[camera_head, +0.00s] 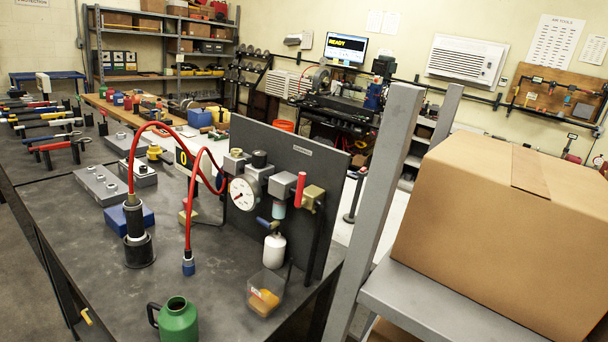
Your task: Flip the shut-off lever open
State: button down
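A grey upright panel (290,160) on the dark bench carries a row of air fittings. At its right end a red lever (300,188) stands nearly upright against a brass valve body (313,197); this looks like the shut-off lever. A smaller blue lever (263,222) sits lower on the panel. A white round gauge (242,194) is to the left, with its needle too small to read surely. My gripper is not in this view, and nothing touches the red lever.
A large cardboard box (490,240) on a grey rack (410,290) stands close at right. A rack post (375,200) rises right of the panel. Red hoses (188,180), a black cylinder tool (137,235), a green can (177,320) and a clear bin (265,292) are around the panel.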

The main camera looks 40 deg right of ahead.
aim_at(299, 201)
jog(key=z, duration=0.1)
jog(key=i, duration=0.95)
jog(key=z, duration=0.2)
